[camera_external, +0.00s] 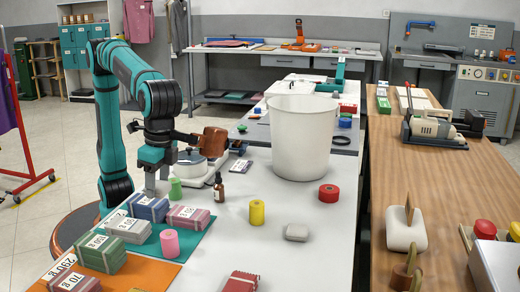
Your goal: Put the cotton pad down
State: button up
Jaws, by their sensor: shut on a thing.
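My arm reaches over the left side of the white worktop (330,200). The cotton pad cannot be made out clearly between the fingers. A brown block (215,140) shows to the right of my wrist, above the worktop; whether it touches my arm cannot be told.
Labelled bundles (127,229) lie on teal and orange mats at the front left. A brown bottle (219,187), yellow roll (257,212), pale rounded pad (297,232), red roll (329,193) and large white bin (301,137) stand rightward. The worktop's middle front has free room.

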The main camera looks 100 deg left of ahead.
notch_tip(320, 180, up, 21)
jog(key=n+t, duration=0.3)
jog(key=n, duration=2.8)
send_over(312, 139)
jog(key=a, duration=0.5)
jog(key=shift+h, duration=0.3)
jog(key=f, duration=2.3)
jog(key=shift+s+a, duration=0.15)
jog(key=shift+s, duration=0.2)
jog(key=shift+f, duration=0.6)
